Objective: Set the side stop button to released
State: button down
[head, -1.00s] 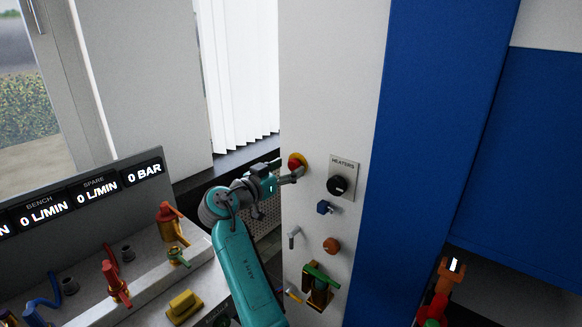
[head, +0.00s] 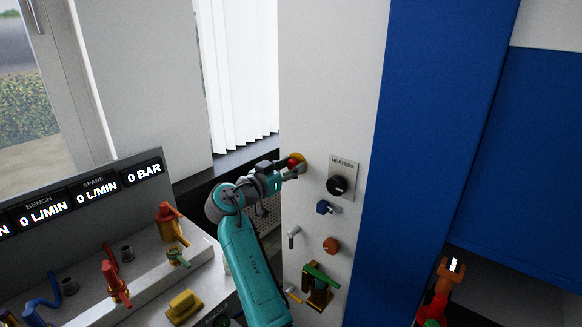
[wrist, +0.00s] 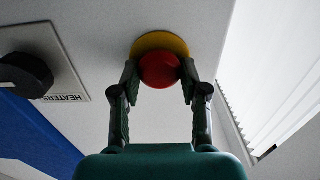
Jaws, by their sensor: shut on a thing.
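The side stop button (head: 294,163) is a red mushroom head on a round yellow base, high on the left side of the white panel. In the wrist view its red head (wrist: 159,71) sits between my fingertips, with the yellow base (wrist: 158,42) behind it. My gripper (head: 293,170) reaches the button from the left. In the wrist view my gripper (wrist: 159,77) is shut on the red head, one finger on each side. Whether the button is pressed in or out cannot be told.
The black HEATERS knob (head: 337,185) is right of the button. Below are a blue knob (head: 324,207), a grey lever (head: 292,237), an orange knob (head: 331,245) and a green-handled valve (head: 319,280). A bench with coloured valves (head: 170,222) stands at left.

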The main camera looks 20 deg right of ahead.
jog(key=shift+s+a, duration=0.3)
jog(key=shift+a, duration=0.2)
jog(key=c, duration=0.6)
grip_release()
jog(key=shift+s, duration=0.1)
jog(key=v, duration=1.2)
